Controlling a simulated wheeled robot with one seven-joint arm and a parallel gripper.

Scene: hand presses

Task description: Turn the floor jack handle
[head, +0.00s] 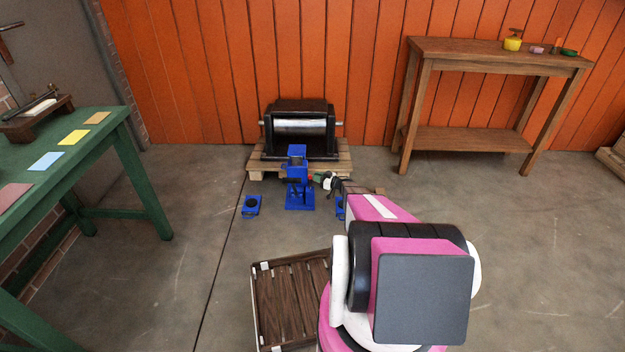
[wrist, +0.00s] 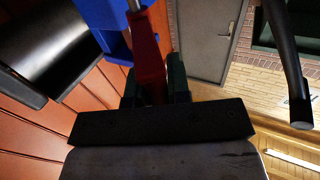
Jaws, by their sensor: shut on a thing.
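The blue floor jack (head: 298,185) stands upright on the concrete floor in front of a wooden pallet. Part of its blue body (wrist: 103,25) shows at the top of the wrist view. In the head view the handle is too small to make out.
A black machine with a metal roller (head: 300,125) sits on the pallet (head: 257,165) by the orange wall. Small blue blocks (head: 251,206) lie beside the jack. A slatted wooden crate (head: 285,300) is near my base. A green table (head: 125,120) stands left, a wooden table (head: 480,50) right.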

